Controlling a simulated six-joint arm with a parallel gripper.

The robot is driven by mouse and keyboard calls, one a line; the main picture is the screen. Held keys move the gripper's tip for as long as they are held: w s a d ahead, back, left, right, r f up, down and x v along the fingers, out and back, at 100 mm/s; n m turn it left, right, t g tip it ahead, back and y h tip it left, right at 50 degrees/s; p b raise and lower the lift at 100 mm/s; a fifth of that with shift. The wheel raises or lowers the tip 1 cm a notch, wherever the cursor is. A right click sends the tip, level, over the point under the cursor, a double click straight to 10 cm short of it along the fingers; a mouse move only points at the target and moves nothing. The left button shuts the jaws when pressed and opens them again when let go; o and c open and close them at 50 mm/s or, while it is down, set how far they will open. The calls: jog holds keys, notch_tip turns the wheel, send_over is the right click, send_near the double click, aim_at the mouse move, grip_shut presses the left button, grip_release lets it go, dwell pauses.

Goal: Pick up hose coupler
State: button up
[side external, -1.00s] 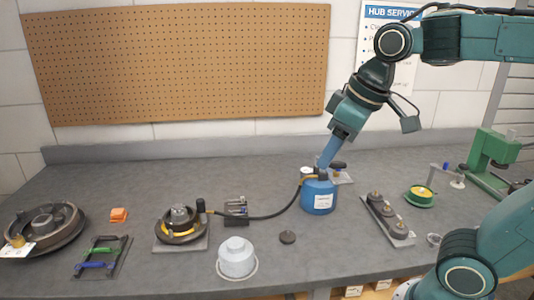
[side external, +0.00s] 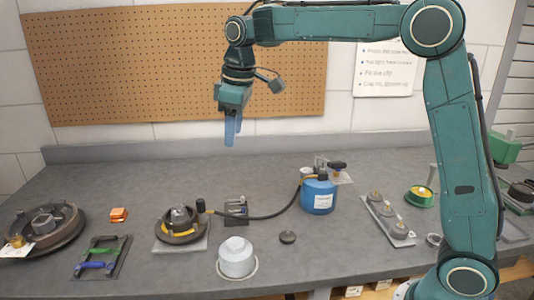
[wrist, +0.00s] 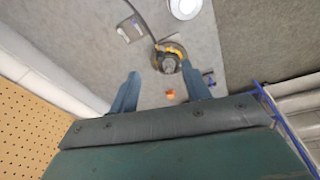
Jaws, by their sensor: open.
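The hose coupler appears to be the dark upright end piece (side external: 200,205) of the black hose (side external: 258,216), beside the hub with a yellow band (side external: 180,225). The hose runs from there to the blue tank (side external: 319,197). My gripper (side external: 230,142) is open and empty, pointing down high above the bench, behind and above the coupler. In the wrist view my gripper's two blue fingers are spread apart (wrist: 158,72), with the hub (wrist: 168,62) beyond them. The coupler is too small there to make out clearly against the hub.
The bench's rear strip is clear.

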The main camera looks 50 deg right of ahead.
jog(key=w+a+f+n+g, duration=0.1)
jog(key=w+a+f, duration=0.1)
jog(key=w+f, duration=0.4)
jog(key=n+g, duration=0.1)
jog(key=n, duration=0.1)
send_over(200, 200)
notch_tip(200, 200, down, 5)
jog(key=shift+a+f, duration=0.1)
jog(key=shift+f, duration=4.3)
jog(key=shift+f, duration=0.1)
jog(key=shift+s+f, duration=0.1)
jog(key=shift+f, duration=2.4)
jog(key=shift+c, duration=0.2)
grip_shut()
